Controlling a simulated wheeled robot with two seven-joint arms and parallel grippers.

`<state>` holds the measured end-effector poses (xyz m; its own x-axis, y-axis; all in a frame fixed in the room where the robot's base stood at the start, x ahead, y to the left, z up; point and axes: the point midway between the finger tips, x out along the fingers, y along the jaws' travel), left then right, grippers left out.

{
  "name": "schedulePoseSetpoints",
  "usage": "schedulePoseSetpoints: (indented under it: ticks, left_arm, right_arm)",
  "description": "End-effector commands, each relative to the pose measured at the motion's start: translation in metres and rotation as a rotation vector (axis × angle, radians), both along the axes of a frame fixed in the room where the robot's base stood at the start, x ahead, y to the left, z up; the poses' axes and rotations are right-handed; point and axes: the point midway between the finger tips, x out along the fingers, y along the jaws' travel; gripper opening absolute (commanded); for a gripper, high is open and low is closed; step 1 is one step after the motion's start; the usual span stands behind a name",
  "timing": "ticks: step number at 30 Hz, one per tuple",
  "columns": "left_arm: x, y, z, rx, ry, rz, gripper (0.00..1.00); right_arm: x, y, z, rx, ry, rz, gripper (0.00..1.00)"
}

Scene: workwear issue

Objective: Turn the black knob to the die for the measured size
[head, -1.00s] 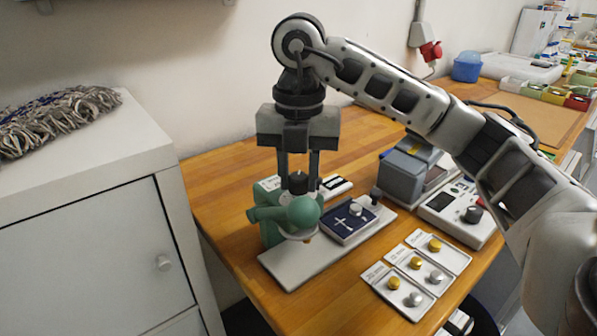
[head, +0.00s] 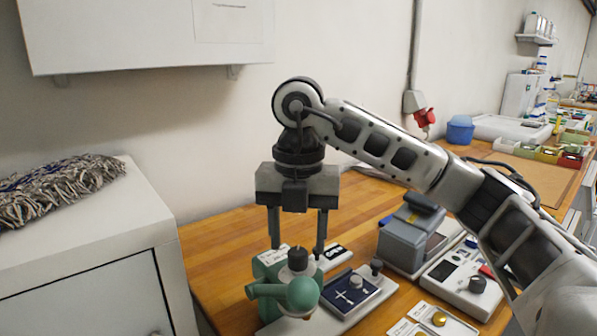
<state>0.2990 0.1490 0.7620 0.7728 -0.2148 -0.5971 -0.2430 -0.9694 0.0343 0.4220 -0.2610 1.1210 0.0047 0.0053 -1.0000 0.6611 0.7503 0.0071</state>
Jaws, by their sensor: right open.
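The green press (head: 298,293) stands on a pale base plate on the wooden table, lower middle of the head view. A black knob (head: 298,257) sits on its top above a light collar. My right gripper (head: 298,248) points down over the press, open, with one finger on each side of the knob and a visible gap to it. The knob is not gripped. The dies and any size marks on the press cannot be made out. My left gripper is out of view.
Beside the press is a dark blue pad (head: 351,292) with a silver piece. A grey box device (head: 404,240) and a panel with another black knob (head: 477,285) stand to the right. Trays with brass-coloured buttons (head: 439,319) lie in front. A white cabinet (head: 75,250) is at left.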

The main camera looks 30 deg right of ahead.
Motion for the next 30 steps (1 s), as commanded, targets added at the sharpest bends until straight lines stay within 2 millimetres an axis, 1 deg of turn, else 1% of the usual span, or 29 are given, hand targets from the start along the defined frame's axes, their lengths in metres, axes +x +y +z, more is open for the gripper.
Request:
schedulePoseSetpoints:
  ticks: [1, 3, 9, 13, 18, 21, 30]
  left_arm:
    - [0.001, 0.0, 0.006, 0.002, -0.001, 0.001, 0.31]
    - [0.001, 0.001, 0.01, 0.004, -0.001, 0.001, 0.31]
    - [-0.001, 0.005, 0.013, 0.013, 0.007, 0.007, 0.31]
    - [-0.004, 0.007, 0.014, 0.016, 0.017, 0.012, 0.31]
    - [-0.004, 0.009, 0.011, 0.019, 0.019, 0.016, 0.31]
    - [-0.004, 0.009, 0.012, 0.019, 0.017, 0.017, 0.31]
    - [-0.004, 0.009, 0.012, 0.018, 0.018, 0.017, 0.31]
  right_arm:
    - [0.001, -0.001, 0.018, -0.001, -0.007, -0.002, 0.51]
    - [0.001, -0.001, 0.036, -0.001, -0.009, -0.003, 0.51]
    - [0.0, -0.001, 0.086, -0.001, -0.009, -0.003, 0.51]
    - [0.0, -0.001, 0.111, -0.001, -0.007, -0.003, 0.51]
    - [0.0, -0.001, 0.126, 0.0, -0.004, -0.003, 0.51]
    - [0.0, -0.001, 0.131, 0.0, -0.004, -0.003, 0.51]
    - [0.0, -0.001, 0.132, 0.0, -0.001, -0.002, 0.51]
